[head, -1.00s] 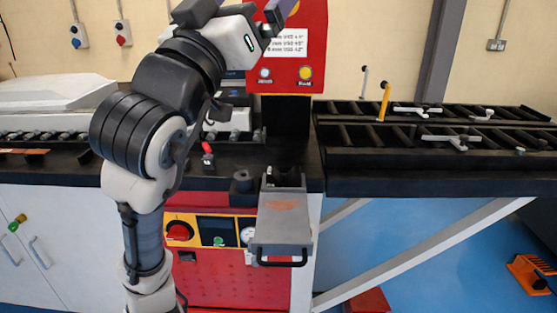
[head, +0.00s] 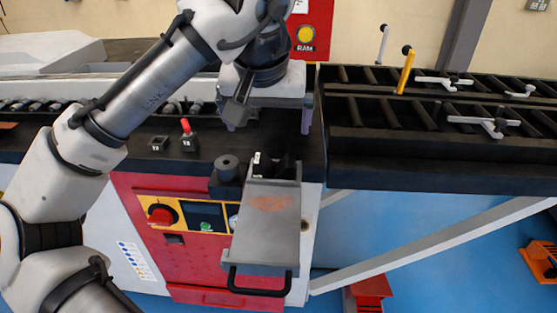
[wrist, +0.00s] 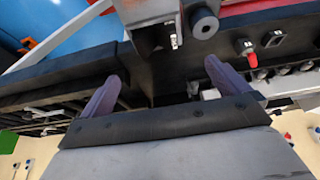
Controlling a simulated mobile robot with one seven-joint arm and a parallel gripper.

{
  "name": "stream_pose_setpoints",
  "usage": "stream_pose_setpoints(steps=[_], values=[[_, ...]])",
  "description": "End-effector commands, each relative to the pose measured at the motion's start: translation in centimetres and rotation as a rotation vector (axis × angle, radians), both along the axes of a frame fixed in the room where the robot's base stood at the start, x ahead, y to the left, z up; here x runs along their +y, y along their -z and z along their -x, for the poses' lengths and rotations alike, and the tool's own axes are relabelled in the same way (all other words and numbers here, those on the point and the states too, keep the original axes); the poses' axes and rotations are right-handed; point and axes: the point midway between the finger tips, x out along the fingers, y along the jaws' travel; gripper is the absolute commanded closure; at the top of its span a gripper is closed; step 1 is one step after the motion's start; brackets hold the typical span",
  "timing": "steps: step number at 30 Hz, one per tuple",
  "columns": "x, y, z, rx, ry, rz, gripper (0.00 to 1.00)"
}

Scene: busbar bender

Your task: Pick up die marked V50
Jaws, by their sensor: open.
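No V50 marking is readable in either view. A dark block with a small white label (head: 257,159) and dark V-shaped sides stands at the back end of the grey handled plate; the white label also shows in the wrist view (wrist: 175,40). Two small black blocks sit on the black bench: one plain (head: 159,144), one with a red-topped piece (head: 189,143). They also show at upper right in the wrist view, the plain one (wrist: 273,39) and the red-topped one (wrist: 245,47). My gripper (head: 268,119) is open and empty above the bench, behind the labelled block; its purple fingers (wrist: 163,72) point down.
The grey plate (head: 262,225) with a black handle juts out in front of the bench. A black cylinder (head: 227,170) stands just left of it. Roller tables (head: 430,115) fill the right. The red machine (head: 315,25) rises behind my gripper. Bare black bench lies around the small blocks.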

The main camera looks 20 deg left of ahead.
Motion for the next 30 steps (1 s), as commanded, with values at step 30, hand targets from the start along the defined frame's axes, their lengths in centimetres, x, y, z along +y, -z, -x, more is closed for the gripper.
stream_pose_setpoints(steps=[30], values=[[0.6, 11.1, -4.6, -0.002, 0.001, -0.002, 0.0]])
